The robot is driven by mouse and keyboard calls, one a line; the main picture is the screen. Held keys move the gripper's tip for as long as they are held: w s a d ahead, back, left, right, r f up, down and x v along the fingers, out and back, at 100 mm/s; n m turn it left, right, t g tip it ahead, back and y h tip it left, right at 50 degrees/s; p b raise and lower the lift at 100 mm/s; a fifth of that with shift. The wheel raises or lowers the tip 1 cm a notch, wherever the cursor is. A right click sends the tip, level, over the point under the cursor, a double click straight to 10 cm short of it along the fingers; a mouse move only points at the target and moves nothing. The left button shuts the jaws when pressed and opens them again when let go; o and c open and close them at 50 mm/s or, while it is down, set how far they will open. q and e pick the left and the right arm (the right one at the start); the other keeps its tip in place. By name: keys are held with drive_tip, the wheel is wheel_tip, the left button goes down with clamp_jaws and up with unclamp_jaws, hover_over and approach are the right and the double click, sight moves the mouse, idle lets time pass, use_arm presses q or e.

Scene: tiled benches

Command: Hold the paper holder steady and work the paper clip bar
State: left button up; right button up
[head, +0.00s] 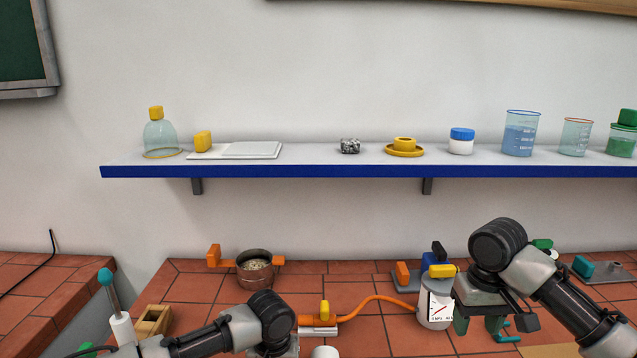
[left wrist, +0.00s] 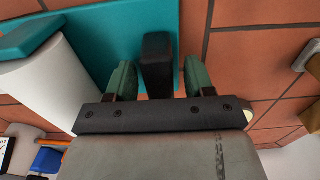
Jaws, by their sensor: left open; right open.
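In the left wrist view my left gripper (left wrist: 158,82) is open, with its two green fingertips on either side of a black bar (left wrist: 157,62). The bar lies over a flat teal plate (left wrist: 100,28). These look like the paper clip bar and the paper holder, but I cannot be sure. Whether the fingers touch the bar is unclear. In the head view the left fingertips are hidden below the wrist. My right gripper (head: 477,325) is open over the right part of the bench, just right of a white gauge bottle (head: 433,312).
An orange hose (head: 375,302) runs to the gauge bottle. A brown pot (head: 255,270) stands at the back. A blue-edged shelf (head: 320,160) with glassware hangs above.

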use_arm(q)
drive_tip(key=shift+r+p, duration=3.15)
drive_tip(key=shift+p, duration=0.25)
drive_tip(key=shift+o, duration=0.3)
drive_tip(key=shift+f, duration=0.1)
drive_tip(key=o, duration=0.5)
